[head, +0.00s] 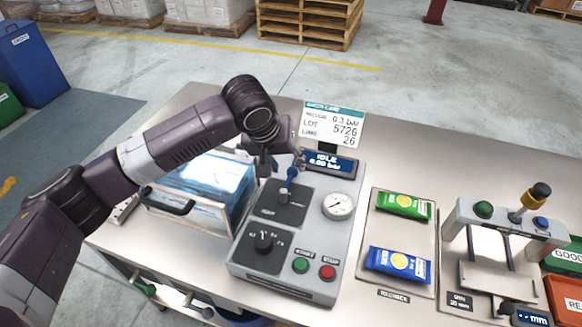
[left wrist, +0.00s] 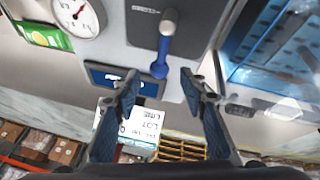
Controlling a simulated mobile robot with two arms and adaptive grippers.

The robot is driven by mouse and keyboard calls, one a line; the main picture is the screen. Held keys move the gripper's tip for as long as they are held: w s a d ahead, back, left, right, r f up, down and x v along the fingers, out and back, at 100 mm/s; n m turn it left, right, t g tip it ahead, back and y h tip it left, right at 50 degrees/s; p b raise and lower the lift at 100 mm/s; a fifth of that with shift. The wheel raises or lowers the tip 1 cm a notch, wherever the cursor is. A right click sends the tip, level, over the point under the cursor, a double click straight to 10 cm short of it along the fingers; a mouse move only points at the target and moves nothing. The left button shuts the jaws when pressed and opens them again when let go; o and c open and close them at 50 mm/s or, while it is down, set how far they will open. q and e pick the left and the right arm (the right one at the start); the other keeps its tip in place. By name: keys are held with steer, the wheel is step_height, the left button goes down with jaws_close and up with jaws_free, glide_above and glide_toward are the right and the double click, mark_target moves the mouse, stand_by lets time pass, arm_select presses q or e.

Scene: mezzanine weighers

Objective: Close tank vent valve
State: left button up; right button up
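The vent valve is a lever with a blue handle (head: 291,178) on a dark plate of the grey control unit (head: 240,262). In the left wrist view the lever (left wrist: 163,50) points from its grey pivot toward my gripper. My left gripper (head: 282,162) is above the lever's far end. In the left wrist view its two fingers (left wrist: 160,82) are spread, with the blue tip at the gap between the fingertips and clear space on both sides. Whether the tip is level with the fingers is hard to tell. My right gripper is not in view.
The unit carries a gauge (head: 338,205), a black knob (head: 264,242), a green button (head: 300,264), a red button (head: 327,271) and a display (head: 330,161). A clear-lidded tank (head: 205,185) stands left. A tray (head: 385,283) with green and blue packets lies right.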

mark_target(291, 170)
arm_select(q)
steer(key=x, duration=0.4)
steer(key=shift+w, duration=0.1)
jaws_close()
